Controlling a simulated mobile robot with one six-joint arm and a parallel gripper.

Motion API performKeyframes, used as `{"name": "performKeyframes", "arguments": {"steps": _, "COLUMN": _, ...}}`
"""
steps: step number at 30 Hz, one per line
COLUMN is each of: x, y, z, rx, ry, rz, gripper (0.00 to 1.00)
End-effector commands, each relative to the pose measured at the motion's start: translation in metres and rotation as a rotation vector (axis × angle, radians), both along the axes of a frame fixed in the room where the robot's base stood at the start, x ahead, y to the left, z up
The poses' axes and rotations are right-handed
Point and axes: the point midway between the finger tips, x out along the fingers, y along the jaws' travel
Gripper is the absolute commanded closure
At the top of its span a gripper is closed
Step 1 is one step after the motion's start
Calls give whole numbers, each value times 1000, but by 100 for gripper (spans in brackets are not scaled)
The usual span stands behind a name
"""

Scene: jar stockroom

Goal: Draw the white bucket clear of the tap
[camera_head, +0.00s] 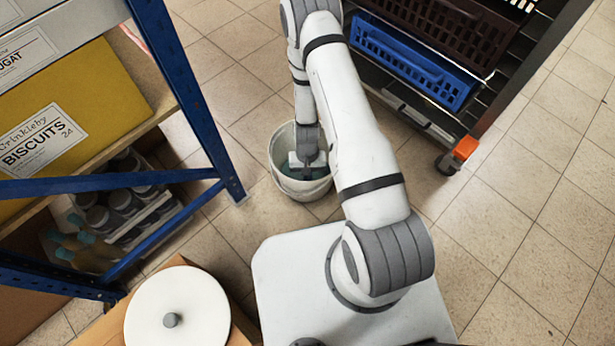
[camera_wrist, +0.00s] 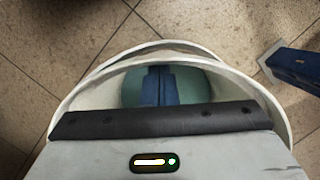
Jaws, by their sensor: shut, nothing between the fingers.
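The white bucket (camera_head: 300,189) stands upright on the tiled floor, between the blue-framed shelf rack and my arm. Something teal shows inside it. My gripper (camera_head: 306,172) points down over the bucket's mouth, with its tips within the rim in the picture. In the wrist view the bucket's rim (camera_wrist: 72,100) curves around my gripper (camera_wrist: 156,102), whose dark fingers are together with nothing seen between them. A second pale arc shows beside the rim; I cannot tell whether it is the handle. The bucket's near part is hidden behind my gripper's body. No tap is visible.
A blue rack post (camera_head: 180,90) stands close left of the bucket, its foot (camera_wrist: 297,68) near it. A cart with a blue crate (camera_head: 410,62) and an orange-marked caster (camera_head: 465,148) stands at right. A white round lid (camera_head: 177,305) is at lower left. Floor beyond the bucket is clear.

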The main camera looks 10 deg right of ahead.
Motion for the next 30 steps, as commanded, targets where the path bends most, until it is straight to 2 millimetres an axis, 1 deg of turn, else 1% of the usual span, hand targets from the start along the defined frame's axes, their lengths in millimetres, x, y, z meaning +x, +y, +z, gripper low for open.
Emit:
{"name": "performKeyframes", "arguments": {"steps": 5, "x": 2, "y": -1, "z": 15, "rx": 0, "ry": 0, "rz": -2, "gripper": 100}}
{"name": "performKeyframes", "arguments": {"steps": 8, "x": 4, "y": -1, "z": 29, "rx": 1, "ry": -1, "rz": -1, "gripper": 100}}
{"name": "performKeyframes", "arguments": {"steps": 15, "x": 12, "y": -3, "z": 72, "rx": 0, "ry": -2, "rz": -1, "gripper": 100}}
{"name": "performKeyframes", "arguments": {"steps": 19, "x": 15, "y": -4, "z": 90, "rx": 1, "ry": -2, "rz": 0, "gripper": 100}}
{"name": "performKeyframes", "arguments": {"steps": 22, "x": 16, "y": -4, "z": 96, "rx": 0, "ry": -1, "rz": -1, "gripper": 100}}
{"name": "performKeyframes", "arguments": {"steps": 30, "x": 17, "y": -4, "z": 98, "rx": 0, "ry": -2, "rz": 0, "gripper": 100}}
